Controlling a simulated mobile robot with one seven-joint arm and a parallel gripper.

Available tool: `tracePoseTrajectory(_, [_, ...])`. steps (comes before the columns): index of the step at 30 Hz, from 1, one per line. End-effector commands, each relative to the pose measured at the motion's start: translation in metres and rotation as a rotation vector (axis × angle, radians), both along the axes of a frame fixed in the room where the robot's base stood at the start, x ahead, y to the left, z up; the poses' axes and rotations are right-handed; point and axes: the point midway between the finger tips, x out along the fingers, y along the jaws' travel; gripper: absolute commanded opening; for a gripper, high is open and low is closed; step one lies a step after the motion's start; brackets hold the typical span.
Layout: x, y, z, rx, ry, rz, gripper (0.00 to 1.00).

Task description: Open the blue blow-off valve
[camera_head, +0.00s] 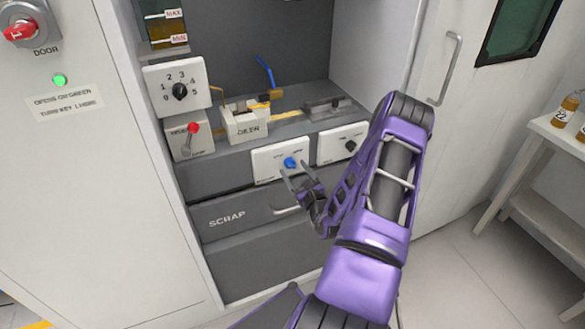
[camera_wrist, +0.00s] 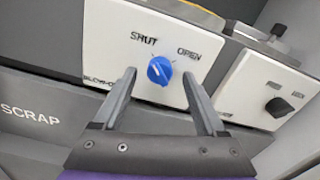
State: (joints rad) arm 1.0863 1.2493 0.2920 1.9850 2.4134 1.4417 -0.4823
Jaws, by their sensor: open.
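The blue blow-off valve knob (camera_head: 290,163) sits on a white panel (camera_head: 268,167) on the front of the machine's lower step. In the wrist view the blue knob (camera_wrist: 159,70) has a white pointer mark, and the panel reads SHUT at upper left and OPEN at upper right. The mark appears to point up and left, toward SHUT. My gripper (camera_head: 288,180) is open in front of the panel. In the wrist view my gripper (camera_wrist: 160,85) has one finger on each side of the knob, with visible gaps; I cannot tell the depth.
A second white panel with a black knob (camera_head: 350,146) is just to the right. Above are a white labelled box (camera_head: 246,124), a numbered dial (camera_head: 180,91) and a red-topped lever (camera_head: 192,130). The SCRAP drawer (camera_head: 228,219) is below. The cabinet door (camera_head: 470,110) stands at right.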

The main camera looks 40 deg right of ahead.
Motion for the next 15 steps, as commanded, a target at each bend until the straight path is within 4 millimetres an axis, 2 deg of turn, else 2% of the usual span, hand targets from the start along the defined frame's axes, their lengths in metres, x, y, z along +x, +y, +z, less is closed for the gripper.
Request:
tracePoseTrajectory(6, [0.018,-0.004,0.000,0.002,0.000,0.000,0.74])
tracePoseTrajectory(15, [0.020,-0.005,0.000,0.001,0.000,0.000,0.74])
